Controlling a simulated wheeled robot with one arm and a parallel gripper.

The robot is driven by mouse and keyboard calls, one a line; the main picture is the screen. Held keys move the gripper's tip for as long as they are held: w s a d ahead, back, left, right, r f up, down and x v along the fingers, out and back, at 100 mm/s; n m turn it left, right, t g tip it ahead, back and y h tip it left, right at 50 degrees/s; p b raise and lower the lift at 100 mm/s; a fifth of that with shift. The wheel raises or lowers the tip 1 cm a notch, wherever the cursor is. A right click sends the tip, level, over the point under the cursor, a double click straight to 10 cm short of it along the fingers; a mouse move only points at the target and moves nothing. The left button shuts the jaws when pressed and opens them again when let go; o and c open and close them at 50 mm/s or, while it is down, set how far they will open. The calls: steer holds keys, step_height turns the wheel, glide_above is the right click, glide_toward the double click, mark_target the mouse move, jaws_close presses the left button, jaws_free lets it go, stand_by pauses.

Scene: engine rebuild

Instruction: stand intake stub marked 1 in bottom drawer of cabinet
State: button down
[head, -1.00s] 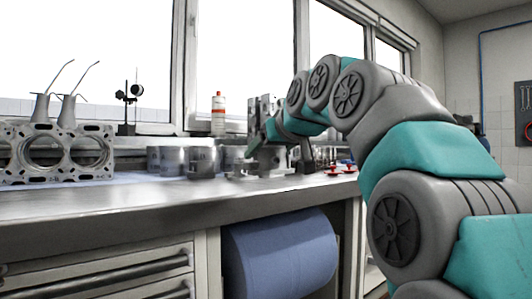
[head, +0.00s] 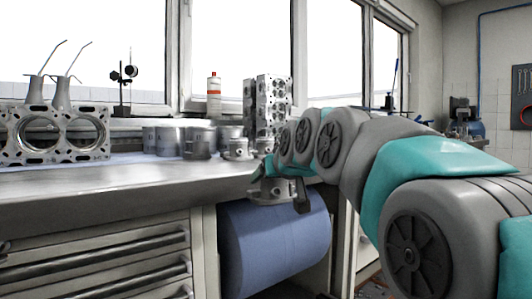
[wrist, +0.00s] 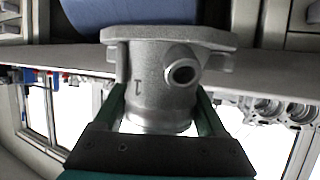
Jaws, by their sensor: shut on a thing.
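My gripper (wrist: 160,108) is shut on a grey metal intake stub (wrist: 158,78), with one finger on each side of its body. The mark 1 shows on its side, beside a short round side port. Its wide flange is at the top of the wrist view, which is upside down. In the head view the stub (head: 268,190) hangs flange down in front of the bench edge, partly hidden by my arm. The cabinet (head: 105,262) under the bench at left shows drawers that look shut. Its bottom drawer cannot be made out.
The workbench (head: 110,187) holds an engine block (head: 55,155), several metal cylinders (head: 198,143), another flanged part (head: 237,148) and a cylinder head (head: 268,100). A big blue roll (head: 270,245) sits below the bench, right of the drawers and close below the stub.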

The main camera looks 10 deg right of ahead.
steer(key=d+f+m+h, duration=0.2)
steer(key=f, duration=1.1)
steer(key=w+d+f+m+h, duration=0.1)
steer(key=d+f+m+h, duration=0.1)
steer(key=f, duration=1.2)
steer(key=w+d+f+m+h, duration=0.1)
steer(key=d+f+h, duration=0.1)
steer(key=f, duration=1.1)
steer(key=shift+w+d+f+m+h, duration=0.25)
steer(key=shift+d+m+h, duration=0.15)
steer(key=shift+d, duration=0.25)
steer(key=shift+d, duration=0.1)
